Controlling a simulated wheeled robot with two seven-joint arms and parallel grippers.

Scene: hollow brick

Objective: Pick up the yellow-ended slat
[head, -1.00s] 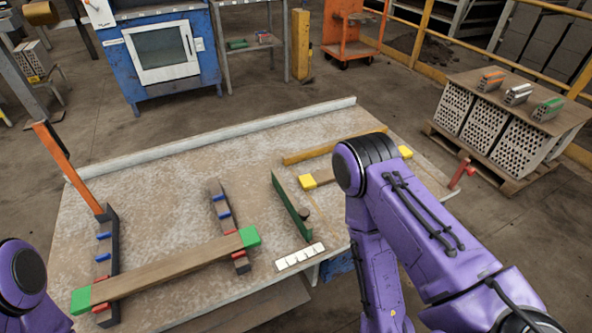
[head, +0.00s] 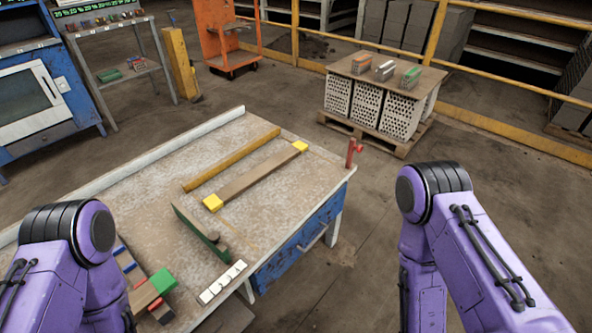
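The yellow-ended slat (head: 255,177) is a brown wooden bar with a yellow block on each end. It lies flat on the worktable (head: 302,190), beside a longer plain yellow-brown strip (head: 234,158). Nothing covers it in the head view. My purple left arm comes in at the lower left and my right arm stands at the right, off the table. Both grippers are out of the picture, and neither arm touches the slat.
A green bar (head: 201,233) and a white marked strip (head: 223,283) lie nearer the front. A green-ended slat (head: 151,290) is partly hidden by my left arm. A red post (head: 351,152) stands at the table's right corner. A brick pallet (head: 379,103) stands behind on the floor.

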